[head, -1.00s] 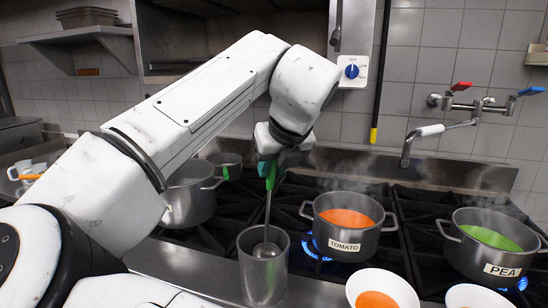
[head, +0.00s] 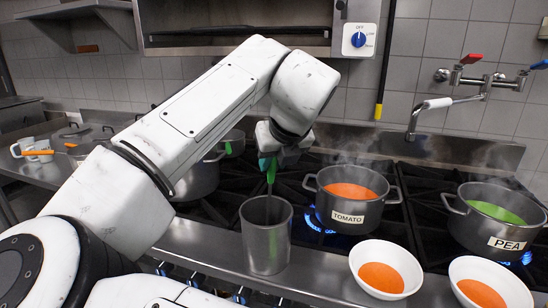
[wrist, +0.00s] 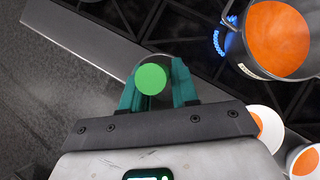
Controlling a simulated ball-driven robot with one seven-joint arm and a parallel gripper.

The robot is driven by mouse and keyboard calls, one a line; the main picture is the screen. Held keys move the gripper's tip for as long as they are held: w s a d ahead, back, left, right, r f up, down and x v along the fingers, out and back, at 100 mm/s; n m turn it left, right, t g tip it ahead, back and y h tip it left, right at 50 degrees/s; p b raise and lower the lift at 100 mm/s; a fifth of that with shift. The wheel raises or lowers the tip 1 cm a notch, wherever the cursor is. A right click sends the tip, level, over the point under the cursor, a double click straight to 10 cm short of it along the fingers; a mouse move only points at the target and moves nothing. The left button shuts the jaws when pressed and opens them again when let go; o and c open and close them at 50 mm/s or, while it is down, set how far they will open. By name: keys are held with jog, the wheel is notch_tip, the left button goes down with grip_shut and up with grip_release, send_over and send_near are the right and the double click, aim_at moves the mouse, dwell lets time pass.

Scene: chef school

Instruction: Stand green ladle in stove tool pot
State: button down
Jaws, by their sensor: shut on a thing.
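My gripper (head: 268,155) points down above the grey metal tool pot (head: 266,245), which stands on the steel counter in front of the stove. The gripper is shut on the green ladle (head: 271,176) by its handle. The ladle is close to upright, and its lower part goes down inside the pot's rim; its bowl is hidden in the pot. In the wrist view the round green end of the ladle handle (wrist: 150,79) shows between the teal fingers (wrist: 152,88).
A steaming tomato pot (head: 345,213) and a pea pot (head: 480,225) stand on the burners to the right. Orange soup bowls (head: 358,272) (head: 520,290) stand on the counter. Another pot (head: 200,182) is behind my arm. A tap (head: 412,125) hangs at the wall.

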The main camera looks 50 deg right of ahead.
jog(key=c, duration=0.8)
grip_release()
jog(key=v, duration=1)
jog(key=shift+s+a+r, duration=0.15)
jog(key=shift+s+r, duration=0.05)
jog(key=shift+r, duration=0.1)
